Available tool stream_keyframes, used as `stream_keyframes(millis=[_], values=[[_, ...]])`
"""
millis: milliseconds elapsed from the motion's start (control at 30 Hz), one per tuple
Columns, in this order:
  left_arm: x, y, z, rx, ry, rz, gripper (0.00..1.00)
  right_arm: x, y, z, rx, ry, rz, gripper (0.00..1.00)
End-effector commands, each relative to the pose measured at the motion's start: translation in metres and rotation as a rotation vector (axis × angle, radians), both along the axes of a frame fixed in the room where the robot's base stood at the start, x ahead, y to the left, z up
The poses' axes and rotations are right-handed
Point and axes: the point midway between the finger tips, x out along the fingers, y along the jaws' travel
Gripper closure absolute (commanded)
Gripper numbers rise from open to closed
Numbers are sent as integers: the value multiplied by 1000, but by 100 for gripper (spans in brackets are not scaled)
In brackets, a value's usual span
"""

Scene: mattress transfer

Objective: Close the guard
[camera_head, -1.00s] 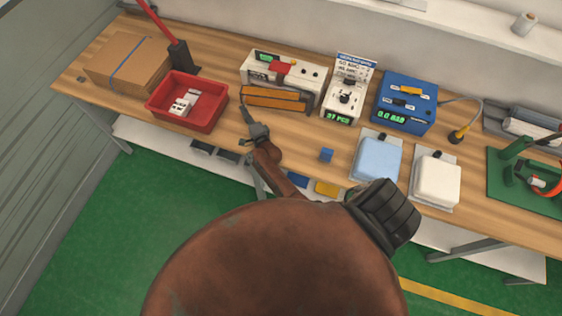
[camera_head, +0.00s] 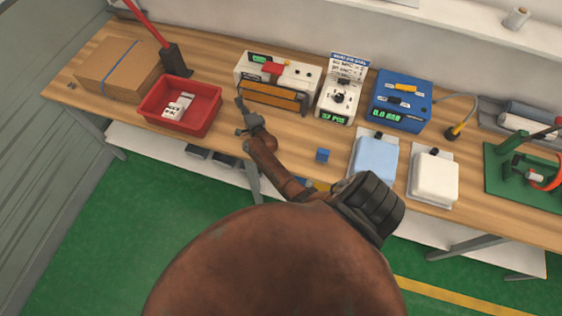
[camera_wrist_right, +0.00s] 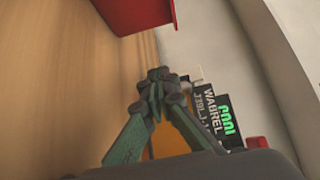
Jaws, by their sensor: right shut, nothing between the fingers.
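The guard (camera_head: 275,97) is an orange panel with a dark frame along the front of a white machine (camera_head: 302,71). It stands tilted up close to the machine's face. My right gripper (camera_head: 240,104) is shut and empty at the guard's left end; whether it touches the guard I cannot tell. In the right wrist view the closed fingertips (camera_wrist_right: 158,80) meet in front of the machine's dark label and green display (camera_wrist_right: 229,119), with a patch of orange (camera_wrist_right: 169,142) between the finger links. My left gripper is not in view.
A red bin (camera_head: 180,106) with white parts stands just left of the gripper, near a cardboard box (camera_head: 117,68). A counter (camera_head: 340,90), a blue device (camera_head: 400,101), a blue block (camera_head: 322,155) and two pads lie to the right. The bench front below the guard is mostly clear.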

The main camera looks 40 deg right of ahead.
Motion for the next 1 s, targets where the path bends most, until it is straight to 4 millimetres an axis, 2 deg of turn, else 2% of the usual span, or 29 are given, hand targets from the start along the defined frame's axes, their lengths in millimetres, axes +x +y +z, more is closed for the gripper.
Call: stream_keyframes(millis=[133,267,500,700,833,1000], values=[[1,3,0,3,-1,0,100,-5,2,-1,0,1,1,100],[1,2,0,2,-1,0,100,-20,6,-1,2,1,0,100],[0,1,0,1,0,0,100,-70,17,0,1,2,-1,100],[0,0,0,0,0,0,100,-102,25,2,0,1,0,100],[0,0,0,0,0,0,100,-113,27,2,0,1,0,100],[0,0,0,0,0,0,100,-117,29,3,0,0,0,100]])
